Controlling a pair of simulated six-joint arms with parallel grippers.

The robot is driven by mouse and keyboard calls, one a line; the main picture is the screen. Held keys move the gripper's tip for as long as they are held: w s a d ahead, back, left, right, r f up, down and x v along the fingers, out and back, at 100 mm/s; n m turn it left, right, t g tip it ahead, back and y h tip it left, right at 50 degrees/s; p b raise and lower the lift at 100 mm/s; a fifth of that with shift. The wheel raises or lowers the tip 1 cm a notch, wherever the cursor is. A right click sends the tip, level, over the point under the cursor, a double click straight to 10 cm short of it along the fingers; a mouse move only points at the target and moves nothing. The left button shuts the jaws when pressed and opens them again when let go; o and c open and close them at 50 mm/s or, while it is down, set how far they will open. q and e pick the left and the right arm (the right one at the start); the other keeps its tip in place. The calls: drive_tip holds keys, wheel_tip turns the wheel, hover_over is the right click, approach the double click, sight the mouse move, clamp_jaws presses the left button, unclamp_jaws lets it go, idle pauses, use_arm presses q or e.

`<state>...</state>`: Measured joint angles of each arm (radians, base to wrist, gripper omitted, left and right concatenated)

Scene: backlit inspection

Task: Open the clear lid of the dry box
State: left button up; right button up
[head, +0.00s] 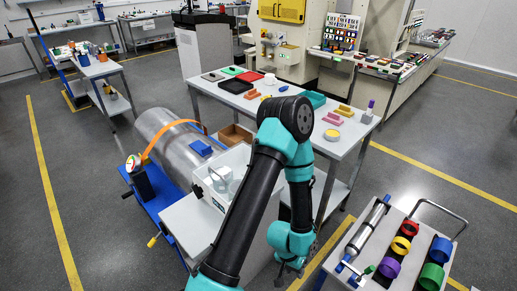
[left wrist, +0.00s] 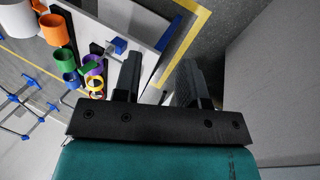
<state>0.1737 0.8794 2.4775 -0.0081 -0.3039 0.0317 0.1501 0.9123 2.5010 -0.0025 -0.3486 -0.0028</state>
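A white box (head: 213,194) with pale round containers inside stands at the centre left in the head view, partly hidden behind my left arm. It may be the dry box; I cannot make out a clear lid on it. My left gripper (head: 290,270) hangs low at the bottom centre of the head view, to the right of and below that box, apart from it. In the left wrist view the two dark fingers of the left gripper (left wrist: 158,82) are spread with nothing between them. That view does not show the box clearly. My right gripper is in neither view.
A cart (head: 397,228) with a metal cylinder (head: 368,229) and coloured rings stands at the right. A large metal drum (head: 168,143) lies on a blue stand at the left. A worktable (head: 330,148) with small parts stands behind my arm. Floor shows between table and cart.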

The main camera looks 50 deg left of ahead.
use_arm(q)
drive_tip(key=w+a+r+n+t, duration=0.1)
drive_tip(key=w+a+r+n, duration=0.4)
drive_tip(key=a, duration=0.7)
wheel_tip(320, 180, up, 32)
drive_tip(key=n+y, duration=0.4)
drive_tip(key=n, duration=0.7)
hover_over(215, 171)
drive_tip(key=s, duration=0.4)
drive_tip(key=shift+w+d+r, duration=0.1)
drive_tip(key=shift+w+r, duration=0.05)
drive_tip(key=w+f, duration=0.1)
drive_tip(key=f, duration=0.4)
drive_tip(key=w+f, duration=0.1)
drive_tip(key=f, duration=0.5)
drive_tip(key=w+f, duration=0.1)
drive_tip(key=f, duration=0.5)
drive_tip(key=shift+w+f, duration=0.1)
drive_tip(key=shift+w, duration=0.1)
